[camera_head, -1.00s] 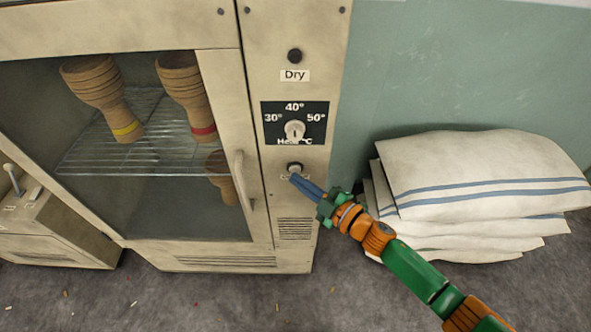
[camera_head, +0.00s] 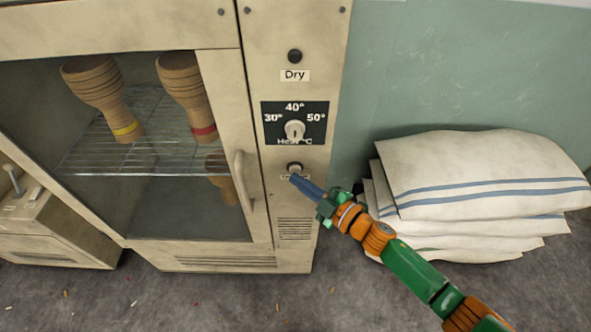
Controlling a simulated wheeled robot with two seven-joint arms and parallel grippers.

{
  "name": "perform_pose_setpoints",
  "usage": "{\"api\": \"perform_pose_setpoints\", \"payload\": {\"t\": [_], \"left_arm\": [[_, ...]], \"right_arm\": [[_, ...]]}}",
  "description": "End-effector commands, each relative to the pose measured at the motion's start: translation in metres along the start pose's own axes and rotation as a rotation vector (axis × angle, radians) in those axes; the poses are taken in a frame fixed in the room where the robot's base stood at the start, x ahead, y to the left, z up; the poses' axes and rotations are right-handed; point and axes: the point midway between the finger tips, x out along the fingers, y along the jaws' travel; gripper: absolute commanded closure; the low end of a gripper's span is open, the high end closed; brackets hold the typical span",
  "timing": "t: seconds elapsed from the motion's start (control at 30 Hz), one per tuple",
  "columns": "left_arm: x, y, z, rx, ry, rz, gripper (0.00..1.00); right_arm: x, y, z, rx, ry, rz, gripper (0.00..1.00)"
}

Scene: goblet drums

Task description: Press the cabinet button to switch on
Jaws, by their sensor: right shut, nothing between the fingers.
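The beige cabinet (camera_head: 258,208) has a control panel on its right side. A dark round button (camera_head: 294,56) sits above a "Dry" label. A heat dial (camera_head: 294,129) marked 30°, 40° and 50° is below it. A lower button (camera_head: 295,167) sits under the dial, with a label mostly hidden by my fingers. My right gripper (camera_head: 293,179) is shut and empty. Its blue fingertips are just below the lower button; I cannot tell whether they touch it. My left gripper is not in view.
Goblet drums (camera_head: 182,92) stand on a wire rack (camera_head: 90,160) behind the cabinet's glass door, which has a handle (camera_head: 243,182). Folded white sacks (camera_head: 480,170) with blue stripes are stacked at right. A smaller beige unit (camera_head: 45,235) is at lower left. The floor in front is mostly clear.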

Motion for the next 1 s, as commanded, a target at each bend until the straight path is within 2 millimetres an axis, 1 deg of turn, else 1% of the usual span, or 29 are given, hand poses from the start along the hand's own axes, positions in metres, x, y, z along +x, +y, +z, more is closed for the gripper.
{"api": "perform_pose_setpoints", "payload": {"t": [0.2,0.47,0.67,0.87,0.93,1.0], "left_arm": [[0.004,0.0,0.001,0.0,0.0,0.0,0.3],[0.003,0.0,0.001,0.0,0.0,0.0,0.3],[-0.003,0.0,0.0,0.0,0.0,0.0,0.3],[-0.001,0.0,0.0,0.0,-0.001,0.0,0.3],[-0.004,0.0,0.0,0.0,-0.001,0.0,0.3],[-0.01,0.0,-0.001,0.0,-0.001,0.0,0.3]], "right_arm": [[0.006,0.004,0.005,0.0,0.0,0.001,1.0],[0.006,0.004,0.004,0.0,0.0,0.0,1.0],[0.001,0.001,0.0,0.001,0.0,-0.001,1.0],[0.0,0.0,0.0,0.0,0.0,0.0,1.0],[-0.002,-0.001,-0.002,0.001,0.0,0.0,1.0],[-0.008,-0.004,-0.007,0.003,0.0,-0.001,1.0]]}}
